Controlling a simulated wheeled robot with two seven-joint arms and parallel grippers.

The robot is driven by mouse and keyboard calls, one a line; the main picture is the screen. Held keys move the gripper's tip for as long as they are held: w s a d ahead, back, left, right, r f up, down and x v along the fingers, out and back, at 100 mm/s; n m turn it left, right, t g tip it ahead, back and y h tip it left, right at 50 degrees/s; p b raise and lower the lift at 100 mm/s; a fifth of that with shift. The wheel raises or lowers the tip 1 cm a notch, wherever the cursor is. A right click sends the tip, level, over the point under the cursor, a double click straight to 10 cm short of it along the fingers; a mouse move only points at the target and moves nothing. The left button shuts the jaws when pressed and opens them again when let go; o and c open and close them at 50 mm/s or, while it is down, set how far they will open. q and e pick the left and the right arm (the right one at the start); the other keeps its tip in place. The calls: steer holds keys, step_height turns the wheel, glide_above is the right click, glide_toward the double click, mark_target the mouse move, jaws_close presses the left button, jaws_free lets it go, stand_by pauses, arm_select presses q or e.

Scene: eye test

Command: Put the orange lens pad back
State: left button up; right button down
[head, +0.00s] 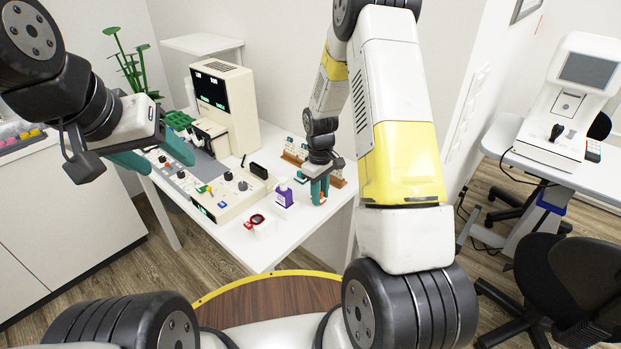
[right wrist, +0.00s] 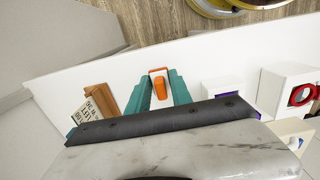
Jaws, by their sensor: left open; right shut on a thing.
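The orange lens pad (right wrist: 160,88) is between the two teal fingers of my right gripper (right wrist: 161,92) in the right wrist view. My right gripper is shut on it, and its far end sticks out toward the fingertips. In the head view my right gripper (head: 319,192) points down over the right part of the white table (head: 237,247), and a small orange part (head: 323,195) shows between the fingers. I cannot tell whether the pad touches the table. My left gripper (head: 154,155) is open and empty at the left, in front of the grey console.
A purple-and-white item (head: 283,196) and a white stand with a red ring (head: 257,220) are left of my right gripper. A wooden rack with cards (head: 295,151) stands behind it. A control console (head: 215,190) fills the table's left. The table's front corner is clear.

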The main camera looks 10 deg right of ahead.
steer(key=shift+f, duration=0.3)
steer(key=c, duration=1.1)
jaws_free()
steer(key=shift+f, duration=0.1)
steer(key=shift+c, duration=0.2)
steer(key=s+r+m+t+y, duration=0.15)
steer(key=s+r, duration=0.35)
steer(key=r, duration=0.9)
steer(key=s+r+m+t, duration=0.15)
steer(key=s+r, duration=0.25)
steer(key=r, duration=1)
steer(key=s+a+r+m+t, duration=0.1)
steer(key=s+r+m, duration=0.1)
steer(key=s, duration=0.5)
steer(key=s+a+r+m+t, duration=0.1)
steer(key=s+r, duration=0.3)
steer(key=s, duration=0.4)
steer(key=shift+a+m+t+y, duration=0.25)
steer(key=shift+m+t+y, duration=0.25)
steer(key=shift+t, duration=0.2)
